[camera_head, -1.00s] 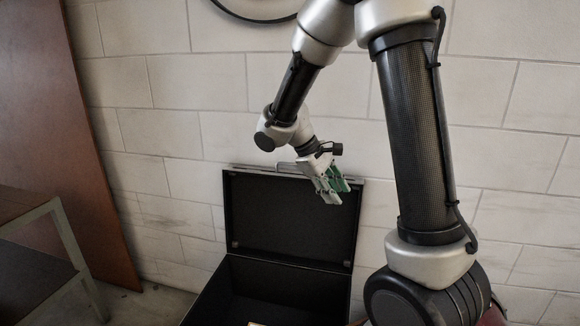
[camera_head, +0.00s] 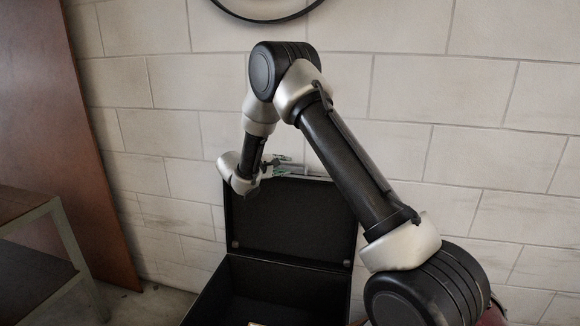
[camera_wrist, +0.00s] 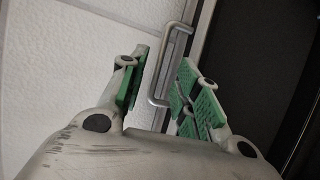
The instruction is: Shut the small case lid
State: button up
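The black case (camera_head: 270,284) stands open, its lid (camera_head: 300,225) raised nearly upright in front of the wall. A silver handle (camera_wrist: 168,62) sits on the lid's edge and lies between my fingertips in the wrist view. My gripper (camera_head: 284,166) is at the top edge of the lid in the head view, partly hidden behind my wrist. In the wrist view my gripper (camera_wrist: 163,88) is open, with one green-padded finger on each side of the handle. Whether a pad touches the handle or lid I cannot tell. The lid's dark inner face (camera_wrist: 260,65) fills the right side there.
A pale block wall (camera_head: 480,130) stands close behind the lid. A brown panel (camera_head: 95,150) leans at the left, with a metal-framed table (camera_head: 60,235) in front of it. A dark ring (camera_head: 265,17) is on the wall above.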

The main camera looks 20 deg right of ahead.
aim_at(292, 165)
jog(key=x, duration=0.5)
jog(key=shift+d, duration=0.1)
jog(key=shift+c, duration=0.2)
grip_shut()
